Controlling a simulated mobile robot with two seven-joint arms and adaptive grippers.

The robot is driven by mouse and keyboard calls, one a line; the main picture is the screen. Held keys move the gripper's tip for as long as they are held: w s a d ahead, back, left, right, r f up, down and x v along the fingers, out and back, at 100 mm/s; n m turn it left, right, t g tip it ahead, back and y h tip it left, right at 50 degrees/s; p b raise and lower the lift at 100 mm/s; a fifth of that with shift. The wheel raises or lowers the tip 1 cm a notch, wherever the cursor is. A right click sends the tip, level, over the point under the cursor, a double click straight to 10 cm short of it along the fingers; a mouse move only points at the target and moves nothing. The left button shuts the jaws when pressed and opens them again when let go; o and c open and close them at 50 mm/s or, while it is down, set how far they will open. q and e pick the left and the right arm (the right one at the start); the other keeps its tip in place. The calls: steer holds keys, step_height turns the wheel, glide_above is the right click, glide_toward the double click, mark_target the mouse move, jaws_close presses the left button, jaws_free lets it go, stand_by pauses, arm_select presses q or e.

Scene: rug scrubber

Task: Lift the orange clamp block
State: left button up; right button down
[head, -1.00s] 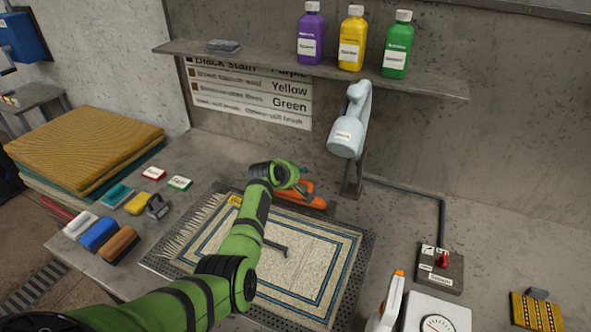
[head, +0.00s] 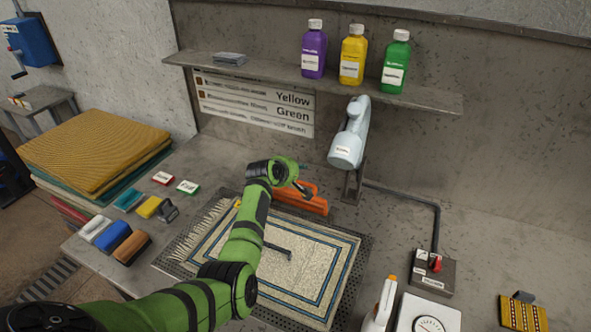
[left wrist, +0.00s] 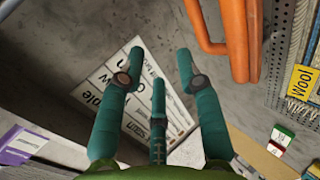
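The orange clamp block (head: 313,204) stands along the far edge of the rug (head: 325,262), partly behind my left arm. In the left wrist view, the orange clamp block (left wrist: 236,40) shows at the upper right as a thick bar with a thinner handle-like loop beside it. My left gripper (head: 306,190) is close to the clamp block at its near upper side. In the left wrist view, the teal fingers of my left gripper (left wrist: 160,60) are spread with nothing between them. The clamp block lies to the right of these fingers, apart from them. My right gripper is out of view.
A shelf (head: 430,98) with purple, yellow and green bottles is above. A pale blue nozzle device (head: 347,148) hangs behind the clamp block. Brushes and stacked mats (head: 95,150) are at left. A red-switch box (head: 430,270) and scale (head: 428,315) are at right.

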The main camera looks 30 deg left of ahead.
arm_select(q)
steer(key=shift+w+a+f, duration=0.1)
steer(key=shift+w+f, duration=0.1)
steer(key=shift+f, duration=0.2)
steer(key=shift+s+r, duration=0.3)
steer(key=shift+s, duration=0.05)
steer(key=shift+s+r, duration=0.35)
steer(key=shift+s, duration=0.15)
steer(key=v, duration=1)
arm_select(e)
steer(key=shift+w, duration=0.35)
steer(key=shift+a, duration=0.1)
